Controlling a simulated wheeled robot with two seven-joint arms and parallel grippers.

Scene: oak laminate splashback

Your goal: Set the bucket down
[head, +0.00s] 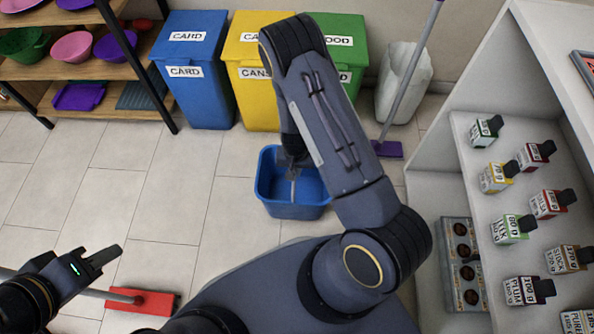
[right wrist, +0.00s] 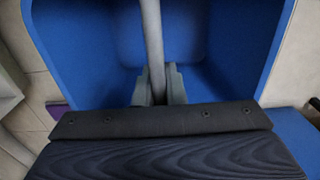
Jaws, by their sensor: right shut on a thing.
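The blue bucket (head: 294,211) is in the middle of the head view, in front of the bins. My right gripper (head: 292,170) reaches down over it and is shut on its grey handle. In the right wrist view the handle (right wrist: 152,35) runs up from between the fingertips (right wrist: 157,85), with the open, empty-looking inside of the bucket (right wrist: 190,45) behind. Whether the bucket's base touches the floor is hidden. My left gripper (head: 108,258) is at the lower left, away from the bucket; its finger gap is unclear.
Blue (head: 190,70), yellow (head: 254,85) and green bins stand along the wall. A purple broom (head: 388,149) and a white bin (head: 404,82) are right of them. A red broom head (head: 143,301) lies lower left. Shelves flank both sides. Tiled floor left of the bucket is clear.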

